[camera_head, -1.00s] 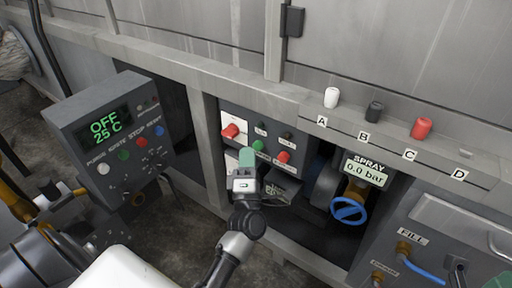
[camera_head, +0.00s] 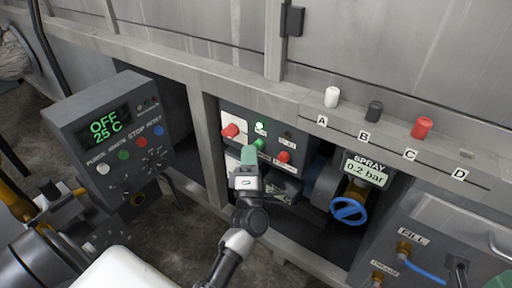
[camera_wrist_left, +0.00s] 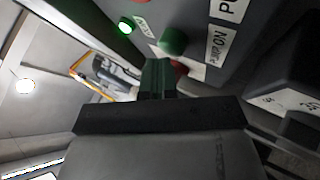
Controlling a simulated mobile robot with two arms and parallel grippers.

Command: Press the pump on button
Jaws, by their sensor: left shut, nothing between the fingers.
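The pump panel (camera_head: 273,128) is a dark recessed box under the ledge. Its green on button (camera_head: 259,144) sits between a red rotary knob (camera_head: 231,130) and a red button (camera_head: 284,157). A small lamp (camera_head: 259,126) above the green button is lit. My left gripper (camera_head: 248,155) is shut and empty, its green fingertips just below and left of the green button. In the left wrist view the green button (camera_wrist_left: 172,40) appears just beyond the fingertips (camera_wrist_left: 158,75); I cannot tell whether they touch. A green tip at the lower right corner (camera_head: 500,282) looks like my right gripper, mostly cut off.
A spray display (camera_head: 364,170) reads 0.2 bar above a blue valve wheel (camera_head: 348,210). A control box (camera_head: 110,130) at left shows OFF, 25 C. White, black and red caps stand on the ledge at A, B and C; D is empty. A frame post (camera_head: 211,150) stands left of the panel.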

